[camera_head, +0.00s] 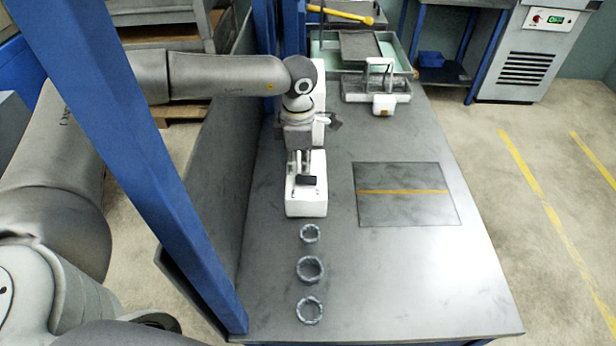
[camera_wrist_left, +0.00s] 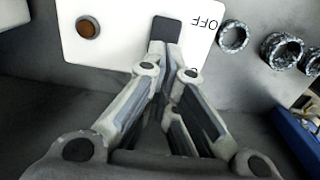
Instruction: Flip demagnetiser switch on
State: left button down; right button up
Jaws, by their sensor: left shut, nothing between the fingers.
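The demagnetiser is a white box (camera_head: 306,206) on the bench, below my left gripper in the head view. In the left wrist view its white top (camera_wrist_left: 120,40) carries the word OFF, seen upside down, and a dull orange-brown round lamp or button (camera_wrist_left: 88,28). My left gripper (camera_head: 302,172) points down over the box with its fingers shut and empty; it also shows in the left wrist view (camera_wrist_left: 168,50). A black piece (camera_wrist_left: 163,27) sits at the fingertips beside OFF; I cannot tell whether it is the switch or touching the fingers. My right gripper is out of view.
Three metal rings (camera_head: 310,269) lie in a row in front of the box. A dark mat with a yellow stripe (camera_head: 405,209) lies to its right. A tray with a fixture (camera_head: 376,86) stands at the back. A blue post (camera_head: 150,150) rises at the left.

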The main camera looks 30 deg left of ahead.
aim_at(300, 181)
pick_arm(q)
jog(key=shift+f+b, duration=0.5)
jog(key=shift+f, duration=0.2)
jog(key=shift+s+f, duration=0.15)
jog(key=shift+f, duration=0.2)
jog(key=shift+f+b, duration=0.25)
jog(key=shift+b, duration=0.1)
jog(key=shift+s, duration=0.1)
jog(key=shift+s+d+f+b, duration=0.15)
jog(key=shift+f+b, duration=0.5)
jog(key=shift+f, duration=0.1)
jog(key=shift+s+d+f+b, duration=0.1)
jog(key=shift+d+f+b, duration=0.05)
jog(key=shift+f+b, duration=0.5)
dwell(0.3)
dwell(0.4)
jog(key=shift+w+a+r+p, duration=0.1)
jog(key=shift+w+r+p, duration=0.05)
jog(key=shift+r+p, duration=1.05)
jog(key=shift+w+r+p, duration=0.1)
jog(key=shift+r+p, duration=0.65)
jog(key=shift+r, duration=0.85)
jog(key=shift+w+r+p, duration=0.15)
jog(key=shift+r+p, duration=0.3)
jog(key=shift+r, duration=0.45)
jog(key=shift+a, duration=0.15)
